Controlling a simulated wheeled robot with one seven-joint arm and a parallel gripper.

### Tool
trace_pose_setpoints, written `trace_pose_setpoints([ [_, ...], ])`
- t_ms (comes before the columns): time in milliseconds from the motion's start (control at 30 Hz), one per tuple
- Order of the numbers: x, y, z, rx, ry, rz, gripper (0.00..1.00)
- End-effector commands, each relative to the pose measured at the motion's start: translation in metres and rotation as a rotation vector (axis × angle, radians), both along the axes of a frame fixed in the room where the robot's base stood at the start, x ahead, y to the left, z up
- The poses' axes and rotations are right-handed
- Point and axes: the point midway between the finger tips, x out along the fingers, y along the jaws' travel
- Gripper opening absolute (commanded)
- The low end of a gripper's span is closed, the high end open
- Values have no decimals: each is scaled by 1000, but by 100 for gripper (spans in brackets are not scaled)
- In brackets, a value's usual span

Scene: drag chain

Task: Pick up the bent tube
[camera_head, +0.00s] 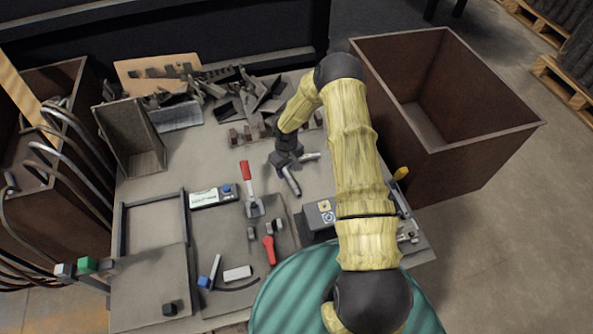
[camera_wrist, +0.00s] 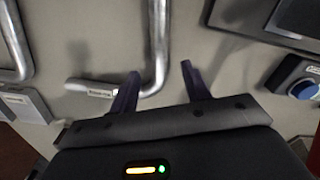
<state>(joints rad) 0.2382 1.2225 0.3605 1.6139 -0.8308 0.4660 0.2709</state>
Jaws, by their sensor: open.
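A grey metal bent tube (camera_wrist: 157,45) lies under my gripper in the wrist view. One leg runs up out of the top edge, and the other turns left at the bend, ending in a labelled end. My gripper (camera_wrist: 160,70) is open, its two dark fingers apart, with the bend between them. I cannot tell how far above the tube the fingertips are. In the head view my gripper (camera_head: 287,163) is over the middle of the table, with grey tube pieces (camera_head: 292,183) showing beside and below it. My gripper hides the part between them.
A second bent tube (camera_wrist: 14,45) is at the left of the wrist view. A grey control box (camera_head: 318,214) and a red-handled clamp (camera_head: 246,172) stand nearby on the table. Brown bins flank the table; the right one (camera_head: 480,135) looks empty, the left one holds several curved tubes (camera_head: 70,140).

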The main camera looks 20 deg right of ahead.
Motion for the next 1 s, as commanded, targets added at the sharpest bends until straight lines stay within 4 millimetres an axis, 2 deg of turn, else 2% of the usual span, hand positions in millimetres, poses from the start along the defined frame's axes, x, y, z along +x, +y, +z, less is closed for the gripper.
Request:
trace_pose_setpoints([
  [33, 0, 0, -12, 1, 2, -1, 47],
  [167, 0, 0, -24, 1, 0, -1, 47],
  [733, 0, 0, -25, 0, 0, 0, 47],
  [900, 0, 0, -25, 0, 0, -1, 14],
  [967, 0, 0, -25, 0, 0, 0, 2],
  [1000, 0, 0, -25, 0, 0, -1, 0],
])
